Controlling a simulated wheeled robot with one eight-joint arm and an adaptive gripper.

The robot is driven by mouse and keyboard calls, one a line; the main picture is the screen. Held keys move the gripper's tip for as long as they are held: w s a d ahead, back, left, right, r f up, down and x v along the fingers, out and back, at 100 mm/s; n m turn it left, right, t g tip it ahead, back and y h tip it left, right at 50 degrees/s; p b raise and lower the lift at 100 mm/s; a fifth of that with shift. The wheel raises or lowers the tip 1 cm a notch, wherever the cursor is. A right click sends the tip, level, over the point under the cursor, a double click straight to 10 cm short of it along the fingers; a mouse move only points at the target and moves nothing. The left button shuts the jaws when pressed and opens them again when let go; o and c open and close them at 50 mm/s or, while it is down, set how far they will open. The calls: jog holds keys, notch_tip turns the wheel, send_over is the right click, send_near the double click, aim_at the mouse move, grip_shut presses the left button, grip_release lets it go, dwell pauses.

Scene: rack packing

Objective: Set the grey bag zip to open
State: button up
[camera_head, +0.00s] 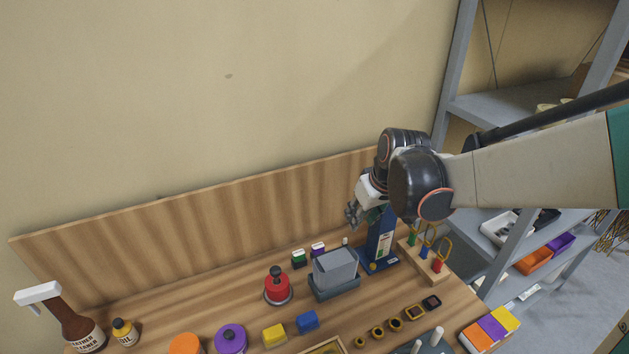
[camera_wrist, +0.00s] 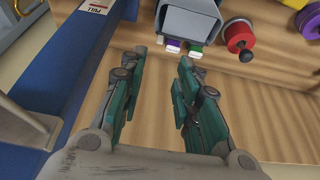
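The grey bag (camera_head: 336,266) is a box-like grey thing seated in a dark grey-blue tray (camera_head: 335,291) on the wooden bench. In the wrist view the grey bag (camera_wrist: 190,17) is at the top centre, partly cut off by the frame edge. I cannot make out its zip or the zip's state in either view. My gripper (camera_head: 354,214) is above the back of the bench, beside a blue upright dispenser. In the wrist view my gripper (camera_wrist: 158,78) has its two teal-padded fingers apart with nothing between them, clear of the bag.
The blue dispenser (camera_head: 382,236) stands close to my gripper, right of the bag. A peg rack (camera_head: 424,262) with coloured pegs is further right. A red knob (camera_head: 277,288) and small green and purple blocks stand left of the bag. The wooden backboard (camera_head: 200,228) closes the rear.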

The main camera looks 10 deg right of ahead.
aim_at(346, 239)
jog(key=b+x, duration=0.3)
jog(key=x, duration=1)
jog(key=shift+w+f, duration=0.2)
jog(key=shift+f, duration=0.1)
grip_shut()
